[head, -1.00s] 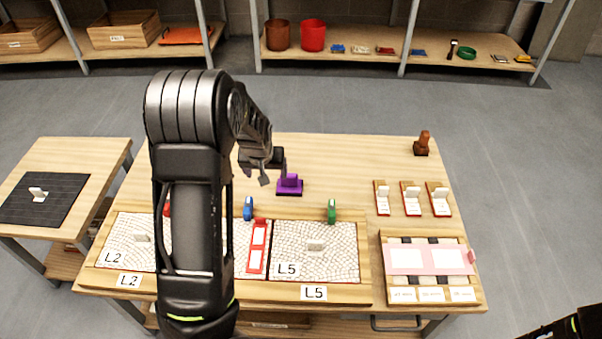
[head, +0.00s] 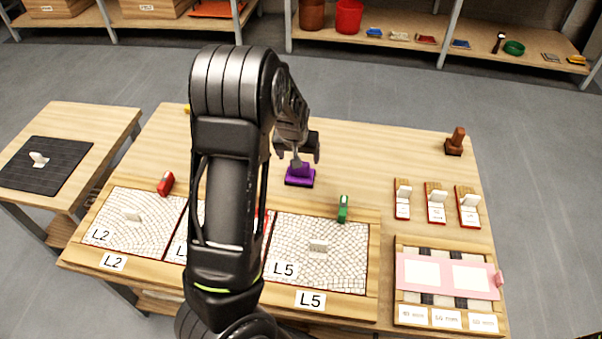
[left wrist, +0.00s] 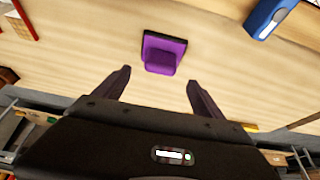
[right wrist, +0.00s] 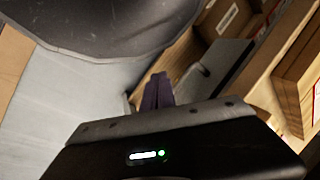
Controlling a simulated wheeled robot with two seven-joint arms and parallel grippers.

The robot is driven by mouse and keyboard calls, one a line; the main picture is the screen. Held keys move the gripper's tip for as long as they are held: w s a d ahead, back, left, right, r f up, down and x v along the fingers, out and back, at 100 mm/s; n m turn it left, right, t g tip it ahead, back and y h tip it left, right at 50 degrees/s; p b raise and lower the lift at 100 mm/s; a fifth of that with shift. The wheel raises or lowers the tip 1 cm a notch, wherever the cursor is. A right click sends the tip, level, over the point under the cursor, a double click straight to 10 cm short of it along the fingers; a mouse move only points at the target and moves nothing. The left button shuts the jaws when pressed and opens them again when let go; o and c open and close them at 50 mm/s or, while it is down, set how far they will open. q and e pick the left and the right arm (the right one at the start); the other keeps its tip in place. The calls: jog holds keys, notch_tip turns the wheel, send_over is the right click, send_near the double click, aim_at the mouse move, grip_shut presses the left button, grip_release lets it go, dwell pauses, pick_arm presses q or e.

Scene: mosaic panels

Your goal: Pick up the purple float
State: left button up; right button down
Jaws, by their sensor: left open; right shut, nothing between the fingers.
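The purple float (head: 300,175) rests on the wooden table behind the mosaic panels. It has a purple block on a dark base. In the left wrist view the float (left wrist: 164,54) lies ahead of and between the fingertips, apart from them. My left gripper (head: 297,152) hangs close to the float with its fingers open and empty; it also shows in the left wrist view (left wrist: 158,82). My left arm hides part of the table and the panels. My right gripper (right wrist: 158,88) is shut and empty, low beside wooden furniture; it is out of the head view.
A green tool (head: 343,209) and a red tool (head: 166,184) stand at the panels' back edge. A blue tool (left wrist: 268,18) is near the float in the left wrist view. A brown stamp-like object (head: 455,142) stands at the back right.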

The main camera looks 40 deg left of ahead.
pick_arm(q)
jog(key=shift+x, duration=1.3)
jog(key=shift+b, duration=0.3)
jog(key=x, duration=0.2)
jog(key=b+x, duration=0.1)
jog(key=x, duration=0.2)
jog(key=shift+s+d+f, duration=0.1)
jog(key=shift+s+f, duration=0.1)
jog(key=shift+f, duration=0.05)
jog(key=shift+c, duration=0.2)
jog(key=shift+r, duration=0.1)
jog(key=c, duration=1.6)
jog(key=shift+r, duration=0.1)
notch_tip(320, 180, up, 10)
jog(key=shift+f+p, duration=0.1)
jog(key=shift+p, duration=0.8)
